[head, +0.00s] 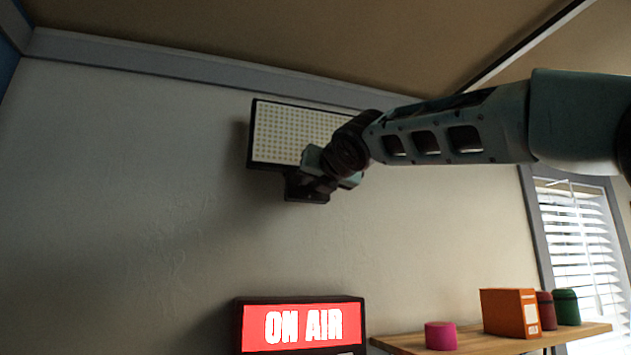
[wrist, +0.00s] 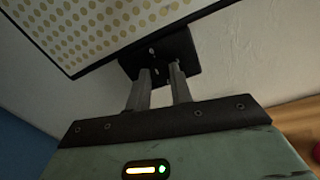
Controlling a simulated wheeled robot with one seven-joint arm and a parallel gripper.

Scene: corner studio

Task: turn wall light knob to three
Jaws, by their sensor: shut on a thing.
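The wall light (head: 290,133) is a dark-framed panel with a grid of dots, mounted high on the wall. It also shows in the wrist view (wrist: 90,28), at the upper left. A dark box (head: 307,190) sits under the panel, and it is close ahead in the wrist view (wrist: 188,50). My gripper (wrist: 159,72) reaches this box with both fingertips against its front. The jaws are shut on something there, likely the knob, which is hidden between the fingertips. The knob's setting cannot be read.
A lit ON AIR sign (head: 303,326) is on the wall below. A wooden shelf (head: 480,345) at the lower right holds a pink cylinder (head: 440,336), an orange box (head: 510,312) and a green jar (head: 567,307). A window with blinds (head: 575,230) is at right. The wall left of the light is clear.

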